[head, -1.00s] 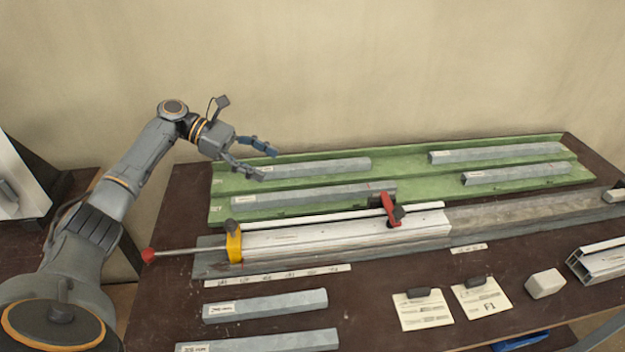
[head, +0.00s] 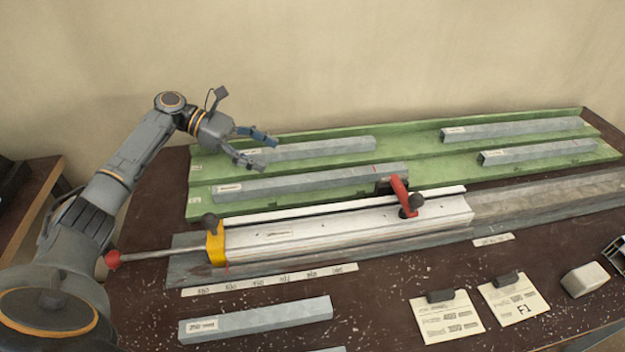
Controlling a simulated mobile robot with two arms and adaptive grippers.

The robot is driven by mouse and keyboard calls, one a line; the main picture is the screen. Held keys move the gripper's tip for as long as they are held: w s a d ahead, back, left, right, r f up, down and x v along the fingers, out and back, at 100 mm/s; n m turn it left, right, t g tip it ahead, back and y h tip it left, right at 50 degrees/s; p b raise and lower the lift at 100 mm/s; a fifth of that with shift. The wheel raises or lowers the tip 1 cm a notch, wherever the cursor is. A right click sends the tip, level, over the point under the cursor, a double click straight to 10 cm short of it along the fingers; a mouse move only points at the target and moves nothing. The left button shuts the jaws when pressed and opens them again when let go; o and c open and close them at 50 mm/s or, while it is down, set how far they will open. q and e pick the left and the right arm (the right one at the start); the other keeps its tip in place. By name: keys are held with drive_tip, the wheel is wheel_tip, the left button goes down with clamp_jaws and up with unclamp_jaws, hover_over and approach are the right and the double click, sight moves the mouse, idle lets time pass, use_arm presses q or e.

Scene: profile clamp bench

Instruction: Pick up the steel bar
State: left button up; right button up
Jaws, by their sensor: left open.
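Several similar grey steel bars with pale labels are in the head view; I cannot tell which one the task means. On the green tray (head: 420,148) lie a back left bar (head: 325,149), a front left bar (head: 310,182), a back right bar (head: 512,129) and a front right bar (head: 538,152). Another bar (head: 256,320) lies on the dark table in front. My left gripper (head: 270,153) is open and empty, its fingers over the left end of the back left bar and partly hiding it. I cannot tell its height above the bar. My right gripper is out of view.
A long profile (head: 350,226) with a yellow stop (head: 215,243) and a red clamp (head: 402,196) runs in front of the tray. Two cards (head: 447,319), a whitish block (head: 585,279) and a bar at the bottom edge (head: 330,349) are nearer. Pale specks dot the table.

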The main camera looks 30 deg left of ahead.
sight(311, 177)
use_arm(q)
drive_tip(key=x, duration=0.5)
drive_tip(key=shift+s+d, duration=0.1)
drive_tip(key=shift+f+p+x, duration=0.2)
drive_tip(key=shift+p+x, duration=0.1)
drive_tip(key=shift+x, duration=1.25)
drive_tip(key=shift+f+p+x, duration=0.2)
drive_tip(key=shift+p+x, duration=0.1)
drive_tip(key=shift+x, duration=1.3)
drive_tip(key=shift+a, duration=0.25)
clamp_jaws()
